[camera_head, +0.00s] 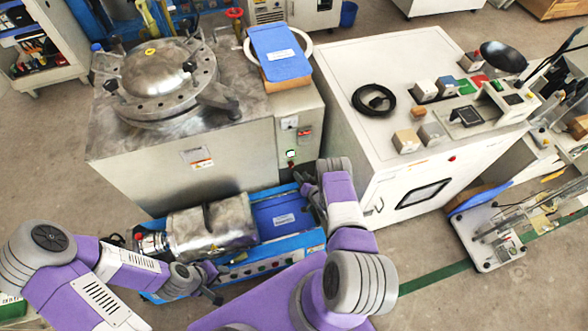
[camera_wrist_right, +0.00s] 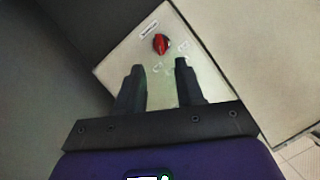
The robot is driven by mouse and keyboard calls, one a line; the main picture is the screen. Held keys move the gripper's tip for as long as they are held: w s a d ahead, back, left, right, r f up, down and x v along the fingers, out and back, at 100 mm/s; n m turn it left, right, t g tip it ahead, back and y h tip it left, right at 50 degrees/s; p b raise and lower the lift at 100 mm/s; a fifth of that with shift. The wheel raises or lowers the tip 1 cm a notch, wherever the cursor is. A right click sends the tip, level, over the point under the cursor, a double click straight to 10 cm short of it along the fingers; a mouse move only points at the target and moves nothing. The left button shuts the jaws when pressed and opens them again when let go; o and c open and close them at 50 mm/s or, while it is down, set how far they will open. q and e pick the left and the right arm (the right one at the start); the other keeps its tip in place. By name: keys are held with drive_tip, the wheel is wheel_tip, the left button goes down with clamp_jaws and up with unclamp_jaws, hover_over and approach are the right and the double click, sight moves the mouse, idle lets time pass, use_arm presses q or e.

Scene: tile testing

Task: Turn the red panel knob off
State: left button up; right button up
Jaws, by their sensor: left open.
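The red knob (camera_wrist_right: 160,44) sits on a pale panel (camera_wrist_right: 120,68) in the right wrist view, with a white label above it and small labels beside it. My right gripper (camera_wrist_right: 158,66) is open, its two dark fingers apart over the panel. The knob lies just beyond the fingertips, roughly centred between them, and nothing is between the fingers. Whether they touch the panel cannot be told. In the head view, my right arm reaches up in front of the metal cabinet (camera_head: 150,180). My left gripper (camera_head: 214,287) is open and low, near the blue machine's front edge.
A blue machine with a metal cylinder (camera_head: 225,228) stands below the cabinet, between my arms. A large white cabinet (camera_head: 350,70) stands close to the right of my right arm. A wheeled cart (camera_head: 485,235) is further right. Floor shows between cart and cabinet.

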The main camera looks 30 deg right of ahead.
sight(293, 166)
drive_tip(key=b+x, duration=0.3)
drive_tip(key=x, duration=0.3)
drive_tip(key=shift+w+f, duration=0.25)
drive_tip(key=shift+w, duration=0.05)
drive_tip(key=shift+w+b, duration=0.35)
drive_tip(key=shift+w, duration=0.15)
clamp_jaws()
